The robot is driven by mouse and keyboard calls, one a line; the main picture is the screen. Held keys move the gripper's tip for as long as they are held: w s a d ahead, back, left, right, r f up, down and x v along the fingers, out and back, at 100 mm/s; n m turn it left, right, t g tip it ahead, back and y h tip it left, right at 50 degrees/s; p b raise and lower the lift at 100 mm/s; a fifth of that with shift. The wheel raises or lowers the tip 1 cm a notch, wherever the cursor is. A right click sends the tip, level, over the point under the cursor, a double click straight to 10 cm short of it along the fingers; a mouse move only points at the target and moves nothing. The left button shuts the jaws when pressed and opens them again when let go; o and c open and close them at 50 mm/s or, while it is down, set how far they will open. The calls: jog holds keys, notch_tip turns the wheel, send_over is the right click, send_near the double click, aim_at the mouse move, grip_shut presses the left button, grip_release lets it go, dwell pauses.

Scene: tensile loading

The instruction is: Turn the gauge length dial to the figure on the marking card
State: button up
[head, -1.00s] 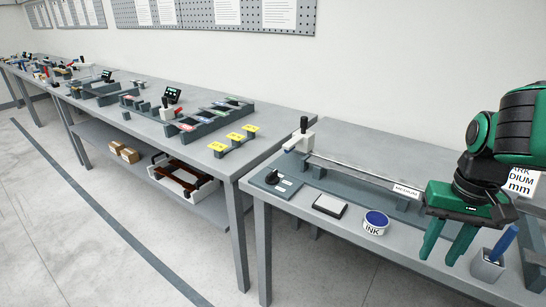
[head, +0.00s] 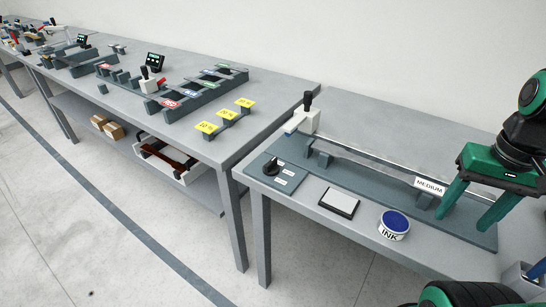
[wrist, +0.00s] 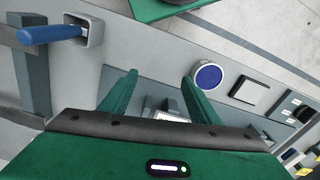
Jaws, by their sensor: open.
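The gauge length dial is a black knob (head: 271,167) on a dark plate with small white labels, at the left end of the right bench. It is small and partly dark at the right edge of the wrist view (wrist: 297,103). I cannot read its figures. The marking card is not in view now. My gripper (head: 462,222) is open and empty over the right end of the marking jig, beside a white MEDIUM label (head: 430,187), well right of the dial. In the wrist view my gripper (wrist: 159,76) has its two green fingers apart with nothing held between them.
A round INK tin (head: 394,225) and a flat pad (head: 339,202) stand along the front edge, between dial and gripper. A black-knobbed lever (head: 307,108) rises behind the dial. A blue-handled tool stands in a grey holder (wrist: 90,30). The left bench (head: 190,135) holds yellow tags.

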jog(key=w+a+r+n, duration=0.1)
jog(key=w+a+n, duration=0.3)
jog(key=w, duration=0.5)
jog(key=n+t+y, duration=0.2)
jog(key=n+y, duration=0.2)
jog(key=n, duration=0.8)
send_near(271, 161)
jog(key=shift+h, duration=0.3)
jog(key=x, duration=0.8)
jog(key=shift+a+f, duration=0.15)
jog(key=shift+a, duration=0.1)
jog(key=c, duration=1.1)
